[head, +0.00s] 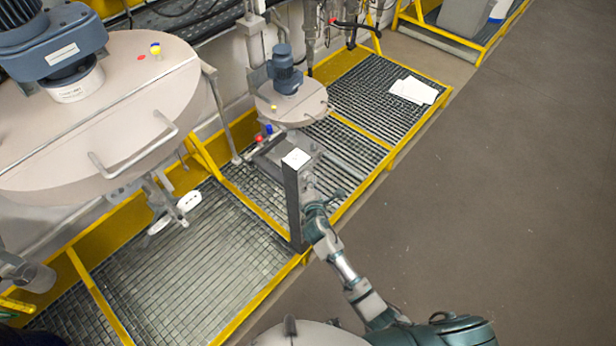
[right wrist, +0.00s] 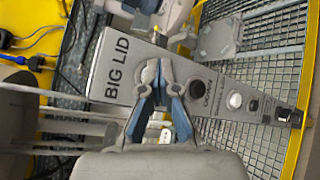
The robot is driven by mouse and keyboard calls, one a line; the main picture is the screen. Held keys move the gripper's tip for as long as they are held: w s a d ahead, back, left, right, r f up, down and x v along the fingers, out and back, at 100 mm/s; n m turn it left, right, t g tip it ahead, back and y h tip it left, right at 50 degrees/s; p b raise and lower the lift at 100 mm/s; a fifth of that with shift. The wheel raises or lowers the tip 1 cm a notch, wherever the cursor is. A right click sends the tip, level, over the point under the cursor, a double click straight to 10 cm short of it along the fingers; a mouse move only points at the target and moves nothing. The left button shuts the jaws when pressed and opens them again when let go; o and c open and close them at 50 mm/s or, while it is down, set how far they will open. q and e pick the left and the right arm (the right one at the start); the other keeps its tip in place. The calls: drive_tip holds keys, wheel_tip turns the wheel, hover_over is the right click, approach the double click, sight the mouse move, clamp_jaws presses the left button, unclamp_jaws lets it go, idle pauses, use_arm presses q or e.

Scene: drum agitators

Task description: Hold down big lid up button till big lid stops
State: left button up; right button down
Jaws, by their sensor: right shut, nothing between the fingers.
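The big lid (head: 135,105) is a large pale disc with handles at the left of the head view, apparently lying level. The control post (head: 292,205) stands upright in the middle. In the right wrist view its grey panel (right wrist: 112,72) reads "BIG LID", with a black down button (right wrist: 197,85) to the right of my fingers. My right gripper (right wrist: 158,72) is shut and empty, its tips at the panel between the label and that button. The left gripper is not in view.
A smaller lid (head: 290,103) with a blue motor stands behind the post. More buttons, one white (right wrist: 235,100), sit farther along the panel. Yellow-framed grating (head: 190,270) surrounds the post. Open floor (head: 490,180) lies to the right.

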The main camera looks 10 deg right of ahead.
drive_tip(key=shift+s+d, duration=0.1)
drive_tip(key=shift+s, duration=0.05)
drive_tip(key=shift+s+d+p, duration=0.5)
drive_tip(key=shift+s+p, duration=0.05)
drive_tip(key=shift+p, duration=0.05)
drive_tip(key=shift+s+d, duration=0.1)
drive_tip(key=s+d+p, duration=0.1)
drive_tip(key=s, duration=0.1)
drive_tip(key=s+d+p, duration=0.1)
drive_tip(key=d, duration=0.1)
drive_tip(key=shift+s, duration=0.4)
